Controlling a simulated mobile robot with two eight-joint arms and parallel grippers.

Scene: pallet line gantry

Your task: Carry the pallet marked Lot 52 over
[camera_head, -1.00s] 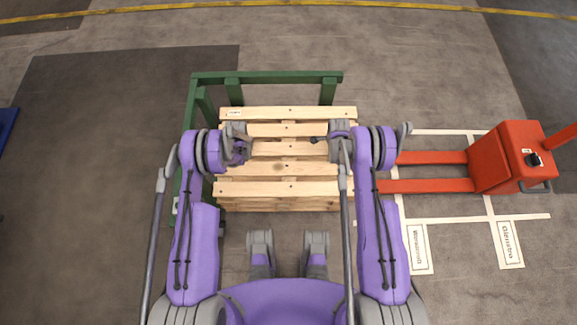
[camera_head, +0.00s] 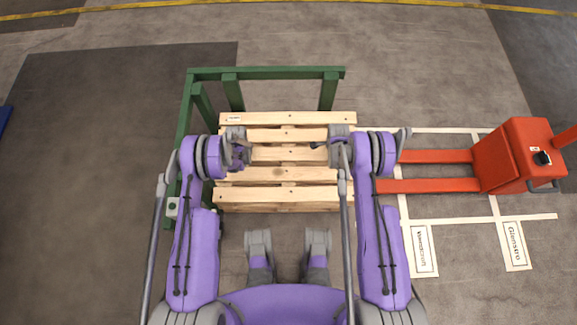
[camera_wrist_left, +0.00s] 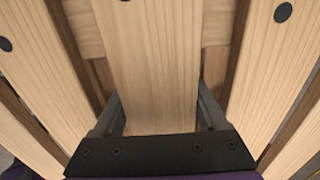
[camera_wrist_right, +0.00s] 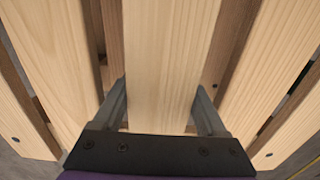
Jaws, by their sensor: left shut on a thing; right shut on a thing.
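A pale wooden slatted pallet (camera_head: 288,194) lies in front of me in the head view, inside the corner of a green frame. A small white label (camera_head: 234,118) is on its far left slat, too small to read. My left gripper (camera_head: 240,155) is shut on a slat (camera_wrist_left: 155,60) near the left side, with a finger on each side of it. My right gripper (camera_head: 327,147) is shut the same way on a slat (camera_wrist_right: 165,60) near the right side. The fingertips are hidden between the slats. I cannot tell what lies beneath the pallet.
The green frame (camera_head: 270,73) runs behind and left of the pallet. A red pallet jack (camera_head: 510,155) stands to the right, its forks pointing at the pallet. White floor bays have signs reading Glenstro (camera_head: 515,246) and another (camera_head: 421,252). A dark floor area (camera_head: 100,150) at left is clear.

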